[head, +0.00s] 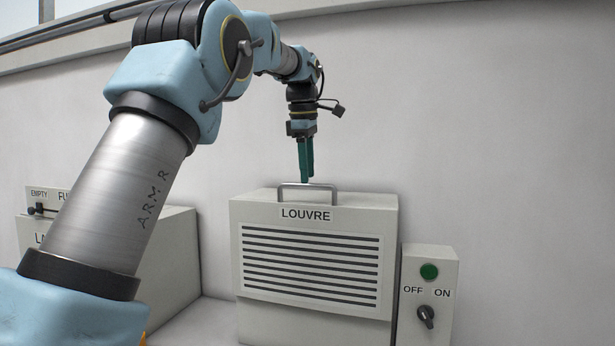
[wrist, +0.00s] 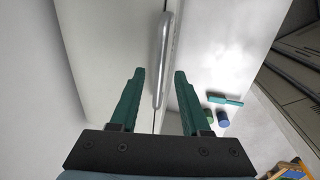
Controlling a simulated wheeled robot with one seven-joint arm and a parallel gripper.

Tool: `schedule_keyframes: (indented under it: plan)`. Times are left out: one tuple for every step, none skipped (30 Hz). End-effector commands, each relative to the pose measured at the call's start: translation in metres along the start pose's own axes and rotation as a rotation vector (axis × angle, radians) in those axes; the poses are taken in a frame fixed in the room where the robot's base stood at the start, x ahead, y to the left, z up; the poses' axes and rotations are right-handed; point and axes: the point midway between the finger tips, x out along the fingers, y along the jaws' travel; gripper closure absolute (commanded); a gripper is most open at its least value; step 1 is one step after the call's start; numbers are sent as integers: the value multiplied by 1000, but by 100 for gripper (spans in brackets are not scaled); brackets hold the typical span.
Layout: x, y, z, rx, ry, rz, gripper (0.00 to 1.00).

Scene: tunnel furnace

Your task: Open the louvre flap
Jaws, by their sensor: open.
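The louvre flap (head: 310,266) is a pale panel with dark horizontal slots and a LOUVRE label, on the front of a box. It looks closed, upright against the box. A metal bar handle (head: 307,187) stands at its top edge. My gripper (head: 306,181) points down just above the handle in the head view. In the wrist view the handle (wrist: 164,60) runs between the lines of the two green fingers (wrist: 155,75), which are apart and empty. Whether the fingertips reach down past the bar is hard to tell.
A switch box (head: 427,295) with a green button and an OFF/ON knob stands right of the louvre box. Another labelled box (head: 170,250) is at left, partly behind my arm. The wrist view shows a green object (wrist: 225,99) and a blue cylinder (wrist: 222,118) below.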

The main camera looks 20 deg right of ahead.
Motion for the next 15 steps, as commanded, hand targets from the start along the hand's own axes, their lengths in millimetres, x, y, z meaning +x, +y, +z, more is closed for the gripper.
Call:
schedule_keyframes:
  plan:
    - [5,0,0,0,0,-2,53]
    - [8,0,0,0,0,-1,53]
    - [11,0,0,0,0,-2,53]
    - [14,0,0,0,0,-1,53]
    - [15,0,0,0,0,0,53]
    - [16,0,0,0,0,0,53]
    - [17,0,0,0,0,0,53]
    - [18,0,0,0,0,0,53]
    - [19,0,0,0,0,0,53]
    - [19,0,0,0,1,0,53]
    - [19,0,0,0,1,1,53]
    - [19,0,0,0,1,1,53]
    - [19,0,0,0,1,1,53]
    - [19,0,0,0,0,1,53]
    - [19,0,0,0,0,1,54]
